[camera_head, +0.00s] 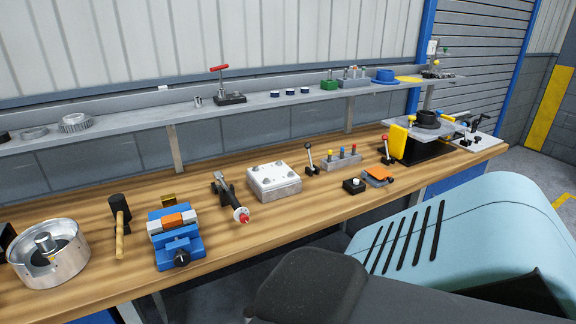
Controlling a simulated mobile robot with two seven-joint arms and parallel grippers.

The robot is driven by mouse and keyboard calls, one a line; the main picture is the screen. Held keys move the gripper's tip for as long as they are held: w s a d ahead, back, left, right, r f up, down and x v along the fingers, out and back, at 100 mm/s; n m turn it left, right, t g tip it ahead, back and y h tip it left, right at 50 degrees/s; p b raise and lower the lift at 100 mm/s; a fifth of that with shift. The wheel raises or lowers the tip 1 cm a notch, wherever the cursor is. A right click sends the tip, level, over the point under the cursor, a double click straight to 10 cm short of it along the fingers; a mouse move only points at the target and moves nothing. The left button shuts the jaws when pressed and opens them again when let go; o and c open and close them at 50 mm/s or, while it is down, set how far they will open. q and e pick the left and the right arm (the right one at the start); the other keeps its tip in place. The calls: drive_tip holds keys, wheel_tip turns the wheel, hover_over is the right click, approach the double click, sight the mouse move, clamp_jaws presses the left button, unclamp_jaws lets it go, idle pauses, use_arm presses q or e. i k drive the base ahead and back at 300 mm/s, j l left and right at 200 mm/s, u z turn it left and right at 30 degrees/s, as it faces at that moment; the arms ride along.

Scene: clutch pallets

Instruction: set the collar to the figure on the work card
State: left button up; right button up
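Neither of my grippers shows in the head view. A dark tool with a pale ring and a red tip (238,211) lies on the bench left of the white box; it may carry the collar, but I cannot tell. A black round part (428,118) sits on a grey plate at the bench's right end. No readable work card or figure shows. A small white panel (432,47) is on the blue post at the back right, too small to read.
The wooden bench (310,215) holds a metal pot (75,262), a hammer (120,222), a blue vise (180,246), a white box (275,190) and a rack of coloured pins (342,163). A grey shelf (130,119) runs behind. My own body covers the lower right.

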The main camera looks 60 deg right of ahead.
sight(244, 218)
drive_tip(key=k+l+z, duration=0.1)
drive_tip(key=l+z, duration=0.5)
drive_tip(key=l, duration=0.25)
drive_tip(key=l+z, duration=0.1)
drive_tip(key=l, duration=0.35)
drive_tip(key=k+l+z, duration=0.15)
drive_tip(key=l, duration=1.7)
